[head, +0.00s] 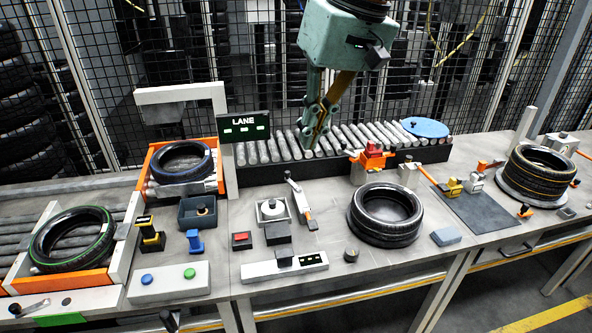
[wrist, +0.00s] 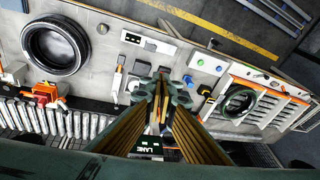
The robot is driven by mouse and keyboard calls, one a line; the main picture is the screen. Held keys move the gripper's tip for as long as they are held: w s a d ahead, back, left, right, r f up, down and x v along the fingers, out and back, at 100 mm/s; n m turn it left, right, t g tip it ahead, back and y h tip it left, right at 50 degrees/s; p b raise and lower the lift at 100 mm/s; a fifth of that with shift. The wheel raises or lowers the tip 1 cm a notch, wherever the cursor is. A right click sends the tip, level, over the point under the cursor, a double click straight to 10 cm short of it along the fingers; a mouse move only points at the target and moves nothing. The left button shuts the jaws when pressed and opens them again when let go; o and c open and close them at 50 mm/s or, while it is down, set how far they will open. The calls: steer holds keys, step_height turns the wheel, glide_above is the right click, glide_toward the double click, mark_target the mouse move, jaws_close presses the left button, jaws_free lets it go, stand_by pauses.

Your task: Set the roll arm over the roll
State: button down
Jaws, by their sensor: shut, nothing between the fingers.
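My gripper (head: 315,146) is shut and empty, pointing down above the front of the roller conveyor in the head view. Its fingertips (wrist: 160,90) meet in the middle of the wrist view. No part is clearly marked as the roll arm or the roll. A slim pale lever with an orange part (head: 297,198) leans on the bench, below and left of my gripper. Beside it is a white square holder (head: 264,218) with a round grey piece (head: 270,205) in it. An orange-yellow bar (head: 427,175) extends right of a red clamp (head: 373,157). My gripper touches none of these.
A dark tyre (head: 358,231) lies on the bench at front right. A banded tyre stack (head: 540,176) stands at far right. The LANE sign (head: 243,127) stands upright left of my gripper. A button box (head: 170,281) is at front left. Fencing runs behind.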

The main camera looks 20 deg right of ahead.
steer(key=w+d+f+y+b, duration=0.1)
steer(key=w+d+f, duration=0.25)
steer(key=w, duration=0.55)
steer(key=w+d+f, duration=0.2)
steer(key=w+f, duration=0.2)
steer(key=w, duration=0.5)
steer(key=w+d+f+y+b, duration=0.1)
steer(key=w+d+f, duration=0.25)
steer(key=w, duration=0.55)
steer(key=w+d+f+y, duration=0.1)
steer(key=w+d+f, duration=0.6)
steer(key=w+f, duration=0.2)
steer(key=w+d+f+n+t+y+b, duration=0.1)
steer(key=w+d+f, duration=0.6)
steer(key=f, duration=0.7)
steer(key=w, duration=0.2)
steer(key=shift+w, duration=0.3)
steer(key=shift+a, duration=0.1)
steer(key=w+a+f, duration=0.1)
steer(key=a+f, duration=0.1)
steer(key=a, duration=0.1)
steer(key=w+a+f+b, duration=0.1)
steer(key=a+f, duration=0.2)
steer(key=w+a+f+b, duration=0.1)
steer(key=a+f, duration=0.2)
steer(key=shift+w, duration=0.1)
